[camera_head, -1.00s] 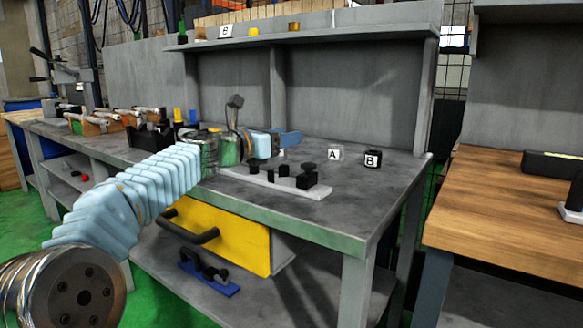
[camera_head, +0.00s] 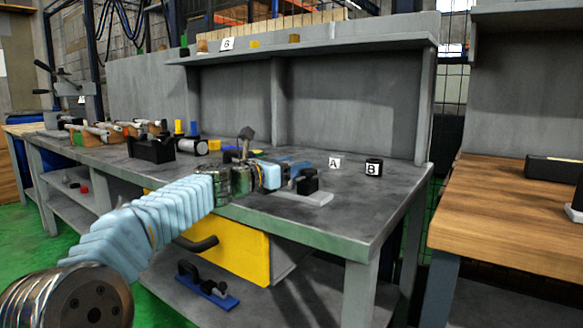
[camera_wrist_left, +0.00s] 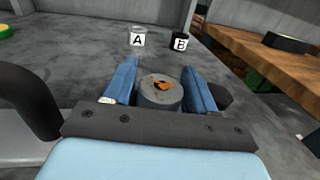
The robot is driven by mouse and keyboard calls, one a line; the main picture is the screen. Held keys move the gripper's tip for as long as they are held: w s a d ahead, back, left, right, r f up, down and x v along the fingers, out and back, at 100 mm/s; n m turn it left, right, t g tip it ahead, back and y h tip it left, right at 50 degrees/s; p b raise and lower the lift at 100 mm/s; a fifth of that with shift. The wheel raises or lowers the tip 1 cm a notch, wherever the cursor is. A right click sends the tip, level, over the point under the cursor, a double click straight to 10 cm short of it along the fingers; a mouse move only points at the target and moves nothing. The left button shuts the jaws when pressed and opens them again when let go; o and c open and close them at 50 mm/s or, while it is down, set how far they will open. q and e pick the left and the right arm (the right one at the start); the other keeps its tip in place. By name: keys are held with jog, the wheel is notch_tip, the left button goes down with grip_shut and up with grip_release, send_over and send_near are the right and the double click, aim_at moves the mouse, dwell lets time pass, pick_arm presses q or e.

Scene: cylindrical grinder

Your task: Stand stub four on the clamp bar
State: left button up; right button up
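My left gripper (camera_head: 298,168) reaches in from the left, low over the right part of the pale clamp bar (camera_head: 318,198). In the left wrist view its two blue fingers (camera_wrist_left: 160,84) stand on either side of a dark grey round stub (camera_wrist_left: 161,96) with an orange mark on top. The fingers appear to touch the stub's sides. Its lower end is hidden by the gripper. A black block (camera_head: 308,182) shows at the bar's right end. The gripper hides most of the bar and what stands on it. My right gripper is not in view.
A black curved part (camera_wrist_left: 28,88) rises close left of the gripper in the wrist view. The bench top (camera_head: 370,205) right of the bar is clear.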

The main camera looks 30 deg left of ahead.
pick_arm(q)
jog(key=shift+r, duration=0.3)
jog(key=v, duration=1.1)
jog(key=shift+s+f, duration=0.1)
jog(key=shift+s, duration=0.3)
jog(key=shift+s+a, duration=0.1)
jog(key=shift+s, duration=0.05)
